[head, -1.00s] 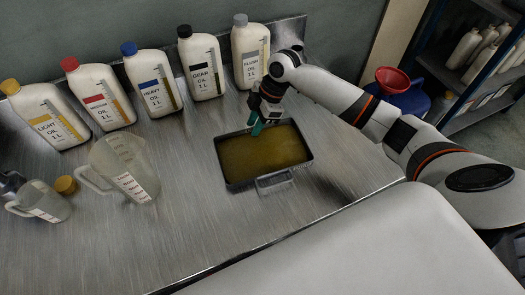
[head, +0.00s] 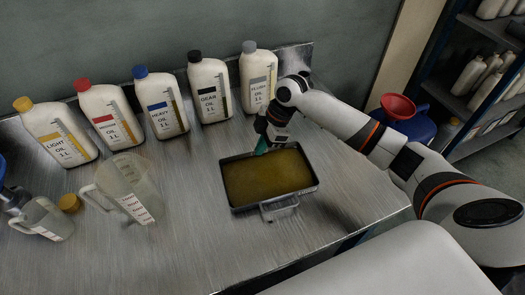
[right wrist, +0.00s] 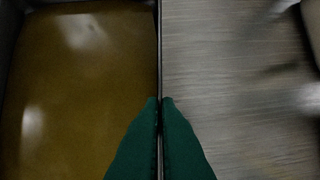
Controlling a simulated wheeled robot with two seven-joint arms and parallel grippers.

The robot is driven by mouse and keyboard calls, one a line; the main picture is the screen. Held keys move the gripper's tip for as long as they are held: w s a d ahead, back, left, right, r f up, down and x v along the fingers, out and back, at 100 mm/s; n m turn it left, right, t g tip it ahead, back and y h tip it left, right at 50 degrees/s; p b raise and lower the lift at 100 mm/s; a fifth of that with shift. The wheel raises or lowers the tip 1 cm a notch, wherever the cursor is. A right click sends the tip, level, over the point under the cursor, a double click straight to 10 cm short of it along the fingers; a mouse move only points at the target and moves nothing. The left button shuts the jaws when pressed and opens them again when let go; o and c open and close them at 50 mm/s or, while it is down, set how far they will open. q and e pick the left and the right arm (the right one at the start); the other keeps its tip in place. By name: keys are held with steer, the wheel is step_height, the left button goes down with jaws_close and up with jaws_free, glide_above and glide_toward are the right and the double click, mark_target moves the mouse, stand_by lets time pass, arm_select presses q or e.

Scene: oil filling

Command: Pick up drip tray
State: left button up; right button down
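The drip tray (head: 233,206) is a dark rectangular pan holding amber-brown oil, on the metal bench. A metal handle (head: 279,209) juts from its near side. My right gripper (head: 261,147) is at the tray's far rim, pointing down. In the right wrist view its green fingertips (right wrist: 160,101) sit one on each side of the thin tray wall (right wrist: 160,45), closed on it, with oil to the left and bench to the right. I cannot make out any gap under the tray. My left gripper cannot be made out.
Several labelled oil bottles (head: 160,105) line the back of the bench. A clear measuring jug (head: 130,188), a smaller jug (head: 42,220) and a yellow cap (head: 69,203) stand left of the tray. A red funnel (head: 397,106) is beyond the bench. Bench right of the tray is bare.

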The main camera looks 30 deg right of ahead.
step_height(320, 180, up, 10)
steer(key=shift+f, duration=0.25)
stand_by(0.6)
steer(key=s+a+r+m+t+h, duration=0.1)
steer(key=s+m+t+h, duration=0.1)
steer(key=m, duration=0.6)
steer(key=s+a+r+m+t+h, duration=0.1)
steer(key=s+a+m+t+h, duration=0.1)
steer(key=s+m, duration=0.3)
steer(key=m, duration=0.3)
steer(key=shift+a+r, duration=0.25)
